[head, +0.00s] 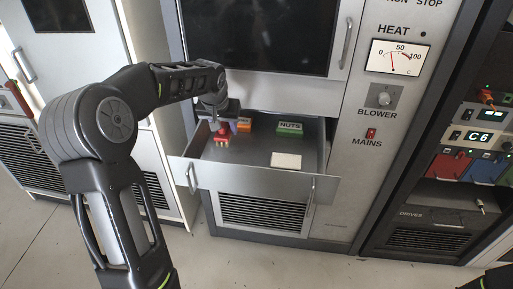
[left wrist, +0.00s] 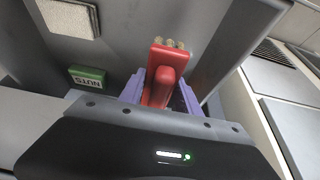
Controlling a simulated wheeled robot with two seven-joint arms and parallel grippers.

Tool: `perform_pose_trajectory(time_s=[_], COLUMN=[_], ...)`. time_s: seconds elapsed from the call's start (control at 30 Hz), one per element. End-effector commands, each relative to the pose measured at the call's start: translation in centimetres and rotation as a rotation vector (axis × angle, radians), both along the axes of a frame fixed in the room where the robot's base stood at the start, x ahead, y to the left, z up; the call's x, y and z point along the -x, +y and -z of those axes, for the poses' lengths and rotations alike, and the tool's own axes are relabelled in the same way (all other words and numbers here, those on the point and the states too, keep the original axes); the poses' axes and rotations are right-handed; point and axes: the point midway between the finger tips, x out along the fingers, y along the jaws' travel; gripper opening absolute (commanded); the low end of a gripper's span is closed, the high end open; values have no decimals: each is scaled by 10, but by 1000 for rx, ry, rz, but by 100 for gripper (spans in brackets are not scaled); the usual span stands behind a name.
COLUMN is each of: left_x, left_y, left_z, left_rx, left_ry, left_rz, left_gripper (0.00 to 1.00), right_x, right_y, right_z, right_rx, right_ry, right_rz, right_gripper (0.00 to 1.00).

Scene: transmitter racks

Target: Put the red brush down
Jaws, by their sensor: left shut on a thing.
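The red brush (head: 222,138) is inside the open drawer, at its left part, under my left gripper (head: 223,122). In the left wrist view the red brush (left wrist: 161,80) stands between the purple fingers of my left gripper (left wrist: 160,95), with its tan bristles at the far end. The gripper is shut on it. I cannot tell whether the brush touches the drawer floor. The open drawer (head: 240,178) sticks out from the rack below a dark screen. My right gripper is not in view; only a bit of dark arm shows at the bottom right.
The drawer floor between the brush and the card is clear. A panel with a HEAT meter (head: 399,57) stands right.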

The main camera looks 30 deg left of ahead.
Motion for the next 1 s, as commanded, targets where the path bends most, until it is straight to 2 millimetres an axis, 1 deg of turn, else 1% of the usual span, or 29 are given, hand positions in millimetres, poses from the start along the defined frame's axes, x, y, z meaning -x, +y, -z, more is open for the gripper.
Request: perform_pose_trajectory(time_s=[0.07, 0.3, 0.4, 0.77, 1.0], left_x=[1, 1, 1, 0, 1], left_y=[0, -1, 0, 0, -1], left_z=[7, 49, 60, 65, 95], left_rx=[1, 1, 1, 0, 1], left_ry=[4, 5, 3, 2, 4], left_rz=[0, 1, 0, 0, 0], left_gripper=[0, 0, 0, 0, 0], right_x=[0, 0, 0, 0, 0], right_y=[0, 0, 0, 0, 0], right_z=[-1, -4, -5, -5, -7], right_rx=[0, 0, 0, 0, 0], right_ry=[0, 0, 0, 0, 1], right_rz=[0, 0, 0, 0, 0], right_gripper=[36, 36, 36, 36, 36])
